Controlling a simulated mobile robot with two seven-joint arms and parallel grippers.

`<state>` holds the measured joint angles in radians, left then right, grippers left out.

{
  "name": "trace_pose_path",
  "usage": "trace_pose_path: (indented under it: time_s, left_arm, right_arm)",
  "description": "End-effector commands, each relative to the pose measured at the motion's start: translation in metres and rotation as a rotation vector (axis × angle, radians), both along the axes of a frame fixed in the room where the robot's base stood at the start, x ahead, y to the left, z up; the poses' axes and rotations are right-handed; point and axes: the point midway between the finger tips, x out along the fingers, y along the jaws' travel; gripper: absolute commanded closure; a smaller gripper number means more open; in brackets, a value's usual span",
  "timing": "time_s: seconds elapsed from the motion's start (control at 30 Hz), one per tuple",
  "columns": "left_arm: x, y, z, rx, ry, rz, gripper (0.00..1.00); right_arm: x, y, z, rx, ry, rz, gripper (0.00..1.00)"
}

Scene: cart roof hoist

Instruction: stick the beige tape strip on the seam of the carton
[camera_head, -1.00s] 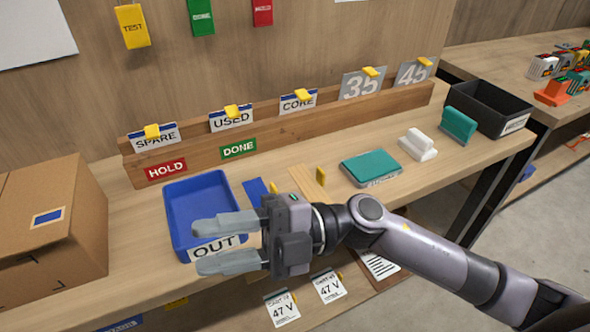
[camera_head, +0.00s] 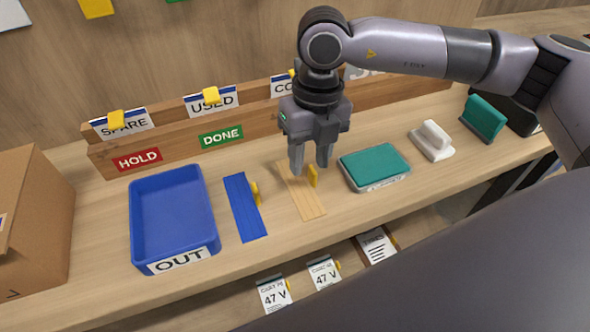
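The beige tape strip (camera_head: 306,204) lies flat on the bench, with an upright yellow tab (camera_head: 313,177) on its right side. My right gripper (camera_head: 310,169) points down over the far part of the strip. Its two fingers are apart, with the tips close to the yellow tab; I cannot tell whether they touch it. The brown carton (camera_head: 38,225) stands at the left edge, partly cut off, and its seam cannot be made out. My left gripper is not in view.
A blue strip (camera_head: 243,207) with a yellow tab lies left of the beige one. A blue OUT tray (camera_head: 205,250) stands between it and the carton. A teal pad (camera_head: 374,164) and a white block (camera_head: 432,143) stand to the right. A wooden label rail (camera_head: 182,141) runs behind.

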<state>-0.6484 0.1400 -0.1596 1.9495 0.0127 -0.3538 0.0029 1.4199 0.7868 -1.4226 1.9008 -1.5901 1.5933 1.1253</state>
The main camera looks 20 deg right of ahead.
Motion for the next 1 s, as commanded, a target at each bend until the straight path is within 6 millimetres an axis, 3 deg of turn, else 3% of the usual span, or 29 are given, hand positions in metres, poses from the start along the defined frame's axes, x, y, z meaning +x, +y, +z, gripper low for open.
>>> trace_pose_path:
  time_s: [0.17,0.7,1.0]
  left_arm:
    - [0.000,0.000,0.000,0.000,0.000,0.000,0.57]
    - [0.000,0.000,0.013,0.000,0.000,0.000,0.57]
    - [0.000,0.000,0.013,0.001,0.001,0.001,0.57]
  right_arm:
    - [0.008,-0.019,0.005,-0.075,-0.036,-0.038,0.61]
    - [0.012,-0.019,-0.059,-0.078,-0.034,-0.040,0.61]
    - [0.012,-0.019,-0.064,-0.076,-0.036,-0.039,0.64]
